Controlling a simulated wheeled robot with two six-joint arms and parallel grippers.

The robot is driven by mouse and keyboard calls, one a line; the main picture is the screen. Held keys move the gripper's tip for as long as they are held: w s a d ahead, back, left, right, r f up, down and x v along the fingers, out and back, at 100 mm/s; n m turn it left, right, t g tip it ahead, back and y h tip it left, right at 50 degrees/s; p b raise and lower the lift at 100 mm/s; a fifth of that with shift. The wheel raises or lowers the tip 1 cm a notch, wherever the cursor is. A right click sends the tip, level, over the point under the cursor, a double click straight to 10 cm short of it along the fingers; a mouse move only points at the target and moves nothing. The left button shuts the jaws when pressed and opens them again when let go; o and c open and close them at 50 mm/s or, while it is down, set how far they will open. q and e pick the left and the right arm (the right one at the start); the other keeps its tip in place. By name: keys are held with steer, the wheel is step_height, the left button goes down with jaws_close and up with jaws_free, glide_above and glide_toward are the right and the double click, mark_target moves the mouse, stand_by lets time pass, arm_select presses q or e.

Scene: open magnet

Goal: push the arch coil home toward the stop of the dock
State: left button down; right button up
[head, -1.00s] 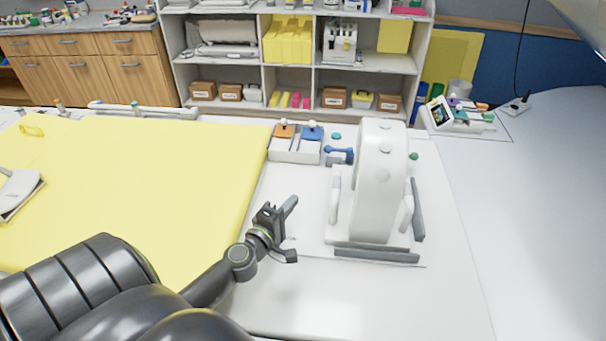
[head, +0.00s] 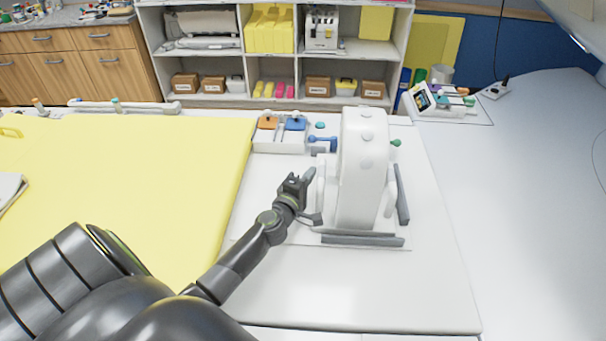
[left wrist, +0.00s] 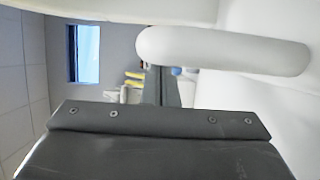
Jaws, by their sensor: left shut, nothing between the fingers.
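The white arch coil (head: 362,185) stands upright on a white base plate with grey rails, right of centre in the head view. The grey rails of the dock (head: 362,240) run along the plate's front edge and right side (head: 402,195). My left gripper (head: 308,178) is shut and empty, close beside the coil's left side handle (head: 321,185). I cannot tell whether it touches. In the left wrist view, a white rounded bar (left wrist: 225,50) lies just beyond my dark gripper (left wrist: 155,90). My right gripper is not in view.
A yellow pad (head: 120,190) covers the left. A tablet and small parts (head: 440,100) stand at the back right. The white table front is clear.

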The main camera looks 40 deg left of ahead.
arm_select(q)
steer(key=shift+w+d+r+p, duration=0.1)
steer(key=shift+w+d+p, duration=0.1)
steer(key=shift+d+p, duration=0.25)
steer(key=shift+w+d, duration=0.2)
steer(key=shift+d, duration=0.4)
steer(key=shift+a, duration=0.1)
